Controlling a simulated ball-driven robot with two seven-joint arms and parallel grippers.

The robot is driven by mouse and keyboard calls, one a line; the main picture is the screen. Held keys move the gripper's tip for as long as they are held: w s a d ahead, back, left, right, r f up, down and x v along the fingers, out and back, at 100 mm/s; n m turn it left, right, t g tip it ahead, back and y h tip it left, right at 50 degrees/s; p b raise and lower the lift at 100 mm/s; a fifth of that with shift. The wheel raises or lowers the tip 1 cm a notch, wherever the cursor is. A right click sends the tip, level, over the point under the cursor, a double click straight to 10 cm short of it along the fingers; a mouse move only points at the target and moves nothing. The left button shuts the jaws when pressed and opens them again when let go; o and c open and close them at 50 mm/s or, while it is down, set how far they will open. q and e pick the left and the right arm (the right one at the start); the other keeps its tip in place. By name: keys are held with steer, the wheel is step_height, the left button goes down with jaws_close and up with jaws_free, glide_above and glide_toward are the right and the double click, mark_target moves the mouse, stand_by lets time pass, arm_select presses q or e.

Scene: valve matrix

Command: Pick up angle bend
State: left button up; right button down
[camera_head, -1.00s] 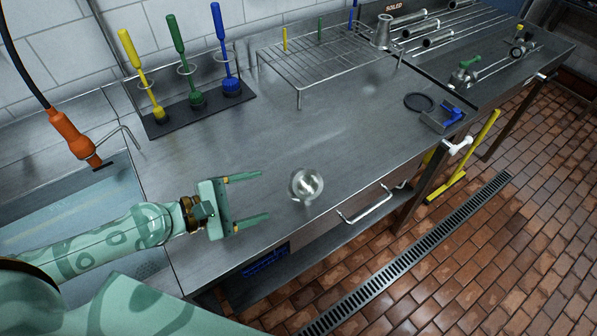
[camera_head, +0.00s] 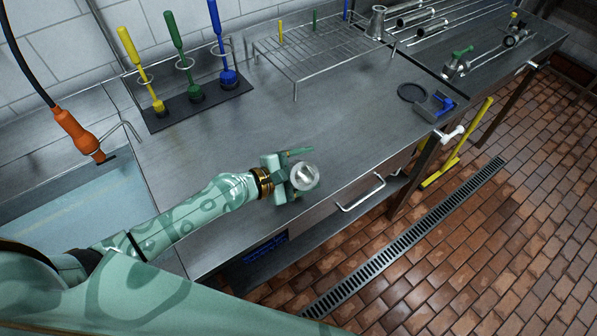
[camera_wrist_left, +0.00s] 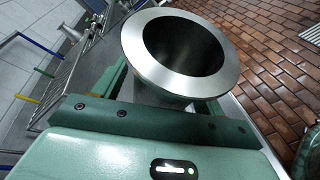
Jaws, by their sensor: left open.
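The angle bend (camera_head: 303,177) is a shiny steel pipe piece with a round flanged opening facing up. It stands on the steel counter near the front edge. It also shows large in the left wrist view (camera_wrist_left: 150,72), with its dark bore visible. My left gripper (camera_head: 303,172) is open, with its fingers reaching along either side of the bend. In the wrist view the flange covers most of the fingers, so I cannot tell whether they touch it. The lower part of the bend is hidden. My right gripper is not in view.
A rack with yellow, green and blue brushes (camera_head: 190,98) stands at the back left. A wire rack (camera_head: 320,50) stands at the back middle. An orange spray handle (camera_head: 80,135) hangs over the sink. A black ring (camera_head: 412,92) and a blue-handled part (camera_head: 440,103) lie right. The counter's middle is clear.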

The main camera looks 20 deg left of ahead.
arm_select(q)
steer(key=c, duration=1.3)
steer(key=shift+r, duration=0.1)
